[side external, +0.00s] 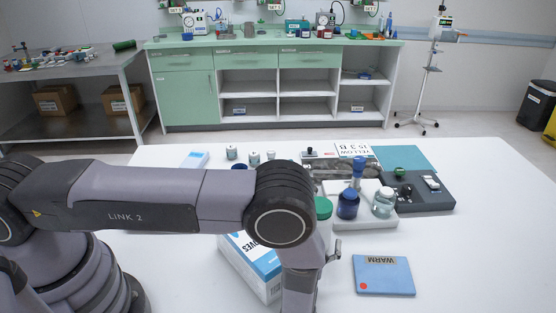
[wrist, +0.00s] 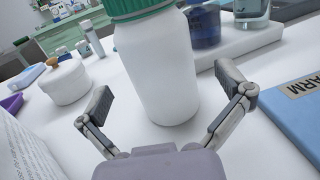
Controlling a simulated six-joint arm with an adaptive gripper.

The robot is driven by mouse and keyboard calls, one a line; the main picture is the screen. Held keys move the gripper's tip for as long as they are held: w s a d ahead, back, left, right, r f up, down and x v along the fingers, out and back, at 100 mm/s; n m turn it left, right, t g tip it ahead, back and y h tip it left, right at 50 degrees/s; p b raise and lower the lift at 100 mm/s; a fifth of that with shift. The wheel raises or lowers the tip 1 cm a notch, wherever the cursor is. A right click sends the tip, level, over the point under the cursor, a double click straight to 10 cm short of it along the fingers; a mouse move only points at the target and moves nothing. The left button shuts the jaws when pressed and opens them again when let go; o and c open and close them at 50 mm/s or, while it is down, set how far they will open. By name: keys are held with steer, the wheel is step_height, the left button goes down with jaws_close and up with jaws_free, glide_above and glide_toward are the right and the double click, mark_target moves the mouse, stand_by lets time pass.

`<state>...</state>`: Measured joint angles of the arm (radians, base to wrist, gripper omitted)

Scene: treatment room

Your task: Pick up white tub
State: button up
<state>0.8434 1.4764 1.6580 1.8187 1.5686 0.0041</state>
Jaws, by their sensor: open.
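The white tub (wrist: 158,68) with a ribbed green lid stands upright on the white table, large in the middle of the wrist view. In the side view only its green lid (side external: 323,208) shows clearly; my arm hides most of its body. My gripper (wrist: 164,84) is open, with one finger on either side of the tub's body in the picture. Clear gaps show between the fingers and the tub, and nothing is held. In the side view my gripper is mostly hidden behind my arm, with one finger showing.
A blue jar (side external: 347,205) and a clear jar (side external: 383,203) stand on a pale tray close behind the tub. A glove box (side external: 254,267) lies left of it, a blue WARM pad (side external: 384,275) right. A white lidded pot (wrist: 66,82) stands further left in the wrist view.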

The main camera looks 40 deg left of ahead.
steer(key=x, duration=0.3)
steer(key=shift+w, duration=0.15)
steer(key=shift+c, duration=0.3)
steer(key=c, duration=1.2)
steer(key=shift+r, duration=0.1)
